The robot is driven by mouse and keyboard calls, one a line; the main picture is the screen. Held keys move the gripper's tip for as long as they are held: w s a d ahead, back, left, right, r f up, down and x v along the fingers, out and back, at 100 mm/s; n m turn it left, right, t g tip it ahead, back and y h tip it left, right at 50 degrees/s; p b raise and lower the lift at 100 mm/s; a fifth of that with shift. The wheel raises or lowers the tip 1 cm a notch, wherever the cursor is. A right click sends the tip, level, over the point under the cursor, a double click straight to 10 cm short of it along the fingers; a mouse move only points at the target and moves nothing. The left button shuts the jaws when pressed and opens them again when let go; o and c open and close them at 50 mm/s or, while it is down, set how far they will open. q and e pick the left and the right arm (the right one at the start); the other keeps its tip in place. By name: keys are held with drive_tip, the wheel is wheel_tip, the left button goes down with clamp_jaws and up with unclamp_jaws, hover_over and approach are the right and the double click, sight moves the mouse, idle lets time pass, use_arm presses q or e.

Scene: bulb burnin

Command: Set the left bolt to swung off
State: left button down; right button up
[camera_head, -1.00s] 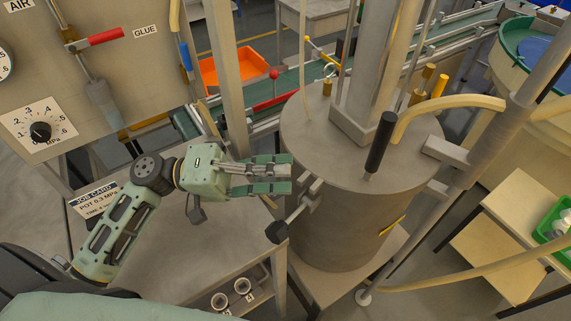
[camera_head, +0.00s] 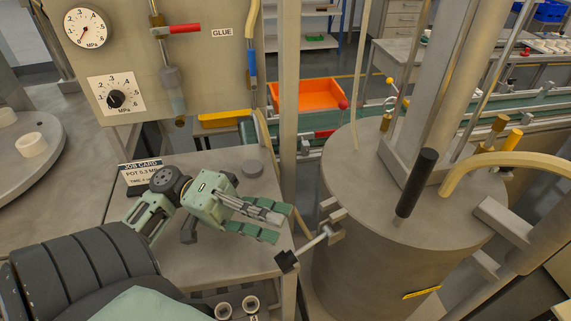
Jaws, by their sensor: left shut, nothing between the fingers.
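The left bolt (camera_head: 313,245) is a metal rod with a black knob (camera_head: 287,261) at its outer end. It sits at the left side of the grey pot (camera_head: 365,272), near the lid rim, and points outward and down to the left. My left gripper (camera_head: 281,222), with green-backed fingers, is shut and empty. In the picture its fingertips lie just left of the bolt and above the knob. I cannot tell whether they touch it. My right gripper is out of view.
A black upright handle (camera_head: 416,183) and a cream hose (camera_head: 520,160) are on the pot lid. A frame post (camera_head: 289,110) stands behind my left gripper. A grey table (camera_head: 225,262) is below it. An orange bin (camera_head: 306,95) is farther back.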

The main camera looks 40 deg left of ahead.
use_arm(q)
drive_tip(key=shift+a+f, duration=0.1)
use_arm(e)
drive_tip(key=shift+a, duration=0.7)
use_arm(q)
drive_tip(key=v, duration=0.7)
drive_tip(key=shift+a, duration=0.25)
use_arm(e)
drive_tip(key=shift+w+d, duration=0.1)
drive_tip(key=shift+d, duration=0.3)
